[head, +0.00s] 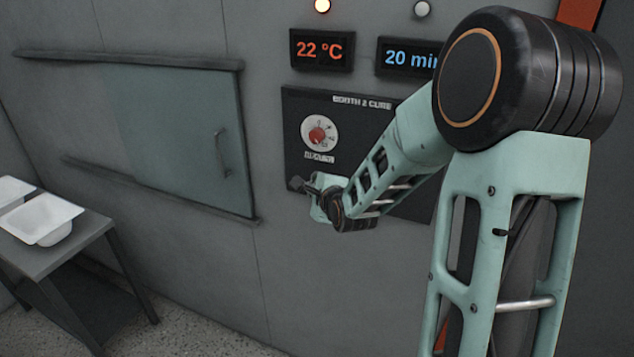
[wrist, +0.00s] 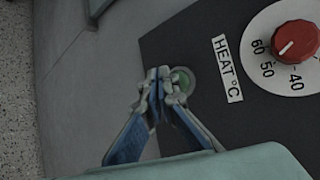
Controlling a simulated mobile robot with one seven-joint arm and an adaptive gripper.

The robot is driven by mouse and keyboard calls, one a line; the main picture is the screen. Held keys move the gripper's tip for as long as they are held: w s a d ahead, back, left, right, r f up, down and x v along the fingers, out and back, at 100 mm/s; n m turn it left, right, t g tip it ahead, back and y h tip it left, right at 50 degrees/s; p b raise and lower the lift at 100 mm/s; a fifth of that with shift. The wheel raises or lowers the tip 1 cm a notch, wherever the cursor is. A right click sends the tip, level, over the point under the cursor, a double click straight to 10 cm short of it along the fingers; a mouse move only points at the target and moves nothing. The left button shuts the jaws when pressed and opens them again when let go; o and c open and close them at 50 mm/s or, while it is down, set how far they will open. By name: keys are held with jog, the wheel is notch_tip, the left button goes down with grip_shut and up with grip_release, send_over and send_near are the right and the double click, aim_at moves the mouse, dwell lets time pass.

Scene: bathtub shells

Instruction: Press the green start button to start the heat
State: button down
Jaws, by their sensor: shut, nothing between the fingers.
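The green start button (wrist: 180,81) shows in the wrist view on the dark control panel, in a grey ring, partly hidden behind my fingertips. My gripper (wrist: 158,75) is shut and empty, its fingertips over the left part of the button; I cannot tell whether they touch it. In the head view my gripper (head: 312,187) is at the lower left of the "BOOTH 2 CURE" panel (head: 300,105), and the button is not visible there. The red heat knob (head: 317,135) is above the gripper; in the wrist view the knob (wrist: 296,41) points near 50 to 60.
The temperature display (head: 322,50) reads 22 °C and the time display (head: 408,57) 20 min. An orange lamp (head: 322,6) is lit; a grey lamp (head: 422,9) is unlit. A sliding door (head: 180,135) is left of the panel. White tub shells (head: 40,220) sit on a table (head: 62,257).

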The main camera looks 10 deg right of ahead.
jog(key=s+a, duration=0.1)
jog(key=s, duration=0.1)
jog(key=s+a, duration=0.2)
dwell(0.5)
jog(key=shift+b, duration=0.3)
